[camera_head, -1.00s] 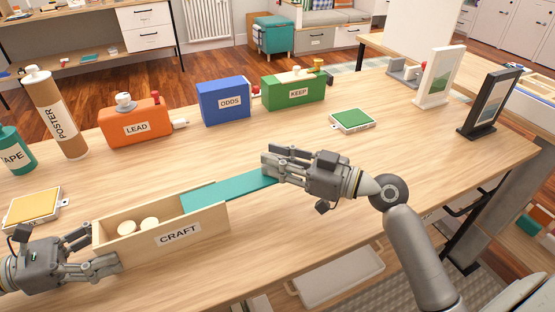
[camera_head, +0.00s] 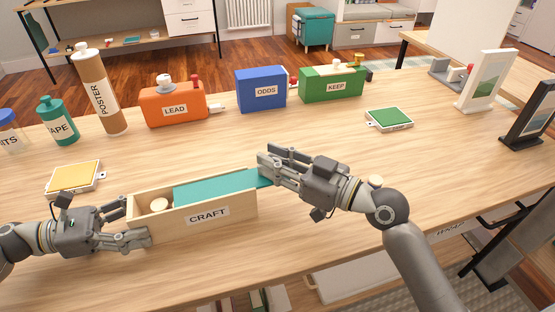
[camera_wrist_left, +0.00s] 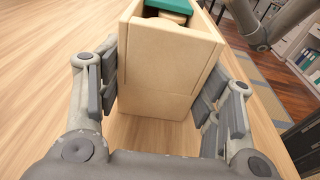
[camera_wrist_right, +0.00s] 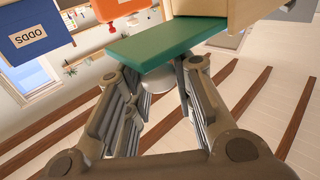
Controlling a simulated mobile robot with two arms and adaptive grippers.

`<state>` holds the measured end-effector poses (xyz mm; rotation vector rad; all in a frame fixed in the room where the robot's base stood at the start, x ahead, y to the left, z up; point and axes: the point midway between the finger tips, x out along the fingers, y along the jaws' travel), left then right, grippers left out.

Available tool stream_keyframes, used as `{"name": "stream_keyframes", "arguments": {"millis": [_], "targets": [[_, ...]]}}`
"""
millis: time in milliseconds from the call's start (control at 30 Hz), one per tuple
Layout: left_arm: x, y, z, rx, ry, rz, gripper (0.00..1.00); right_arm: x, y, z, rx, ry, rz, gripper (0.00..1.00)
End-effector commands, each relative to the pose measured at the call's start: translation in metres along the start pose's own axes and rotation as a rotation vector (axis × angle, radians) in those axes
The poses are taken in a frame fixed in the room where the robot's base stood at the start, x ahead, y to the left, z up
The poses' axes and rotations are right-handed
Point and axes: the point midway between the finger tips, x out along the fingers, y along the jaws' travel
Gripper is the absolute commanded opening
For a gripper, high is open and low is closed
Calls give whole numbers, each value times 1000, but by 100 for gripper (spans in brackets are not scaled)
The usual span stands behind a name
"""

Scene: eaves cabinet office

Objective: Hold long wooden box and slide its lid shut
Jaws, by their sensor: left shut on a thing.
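The long wooden box (camera_head: 231,211), labelled CRAFT, stands on the desk with its open top up. Its teal lid (camera_head: 222,187) covers most of the top, leaving a gap at the left end where round pale items (camera_head: 159,204) show. The lid's right end sticks out a little past the box. My left gripper (camera_head: 137,222) is shut on the box's left end, one finger on each long side; the left wrist view shows the end wall (camera_wrist_left: 160,90) between the fingers. My right gripper (camera_head: 266,168) is at the lid's protruding end, its fingers apart; contact is unclear.
A yellow-topped tray (camera_head: 75,177) lies behind my left gripper. Orange LEAD (camera_head: 174,106), blue ODDS (camera_head: 260,90) and green KEEP (camera_head: 331,86) boxes stand along the back. A green-topped tray (camera_head: 389,119) and picture frames (camera_head: 488,82) are to the right. The desk before the box is clear.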

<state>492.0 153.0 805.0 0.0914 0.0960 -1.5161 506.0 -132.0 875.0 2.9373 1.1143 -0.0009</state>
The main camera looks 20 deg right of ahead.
Motion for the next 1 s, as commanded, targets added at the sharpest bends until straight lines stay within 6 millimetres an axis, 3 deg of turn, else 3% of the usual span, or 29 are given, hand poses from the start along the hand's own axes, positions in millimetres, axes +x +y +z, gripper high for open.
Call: {"name": "stream_keyframes", "arguments": {"millis": [167, 567, 1000], "targets": [[1, 0, 0, -1, -1, -1, 24, 0, 0, 0, 1, -1, -1, 46], [0, 0, 0, -1, -1, -1, 24, -6, 1, 1, 0, -2, 2, 46], [0, 0, 0, -1, -1, -1, 24, -66, 0, 2, 1, -5, 0, 46]]}}
